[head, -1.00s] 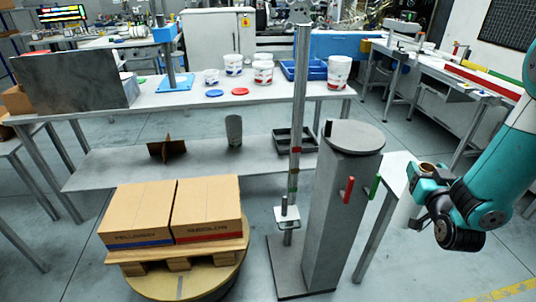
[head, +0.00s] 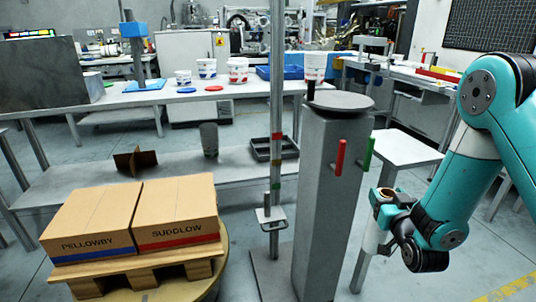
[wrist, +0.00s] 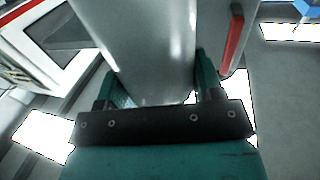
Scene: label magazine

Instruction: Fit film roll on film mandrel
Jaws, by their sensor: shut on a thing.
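The film roll (head: 373,238) is a pale upright cylinder with a brown core at its top, right of the grey column in the head view. My gripper (head: 388,200) is shut on it; the arm partly hides the fingers. In the wrist view the glossy roll (wrist: 145,45) fills the middle between my two teal fingers (wrist: 155,90). The film mandrel (head: 267,204) is a short upright pin on a small carriage plate (head: 271,219), low on the thin mast. It is bare. The roll is to its right, apart from it, with the column between them in the picture.
The grey column (head: 325,205) carries a red handle (head: 340,157) and a green handle (head: 367,154) near the roll. The mast (head: 277,90) rises beside it. Boxes (head: 178,212) sit on a pallet (head: 150,268) at left. A small white table (head: 405,150) stands behind the roll.

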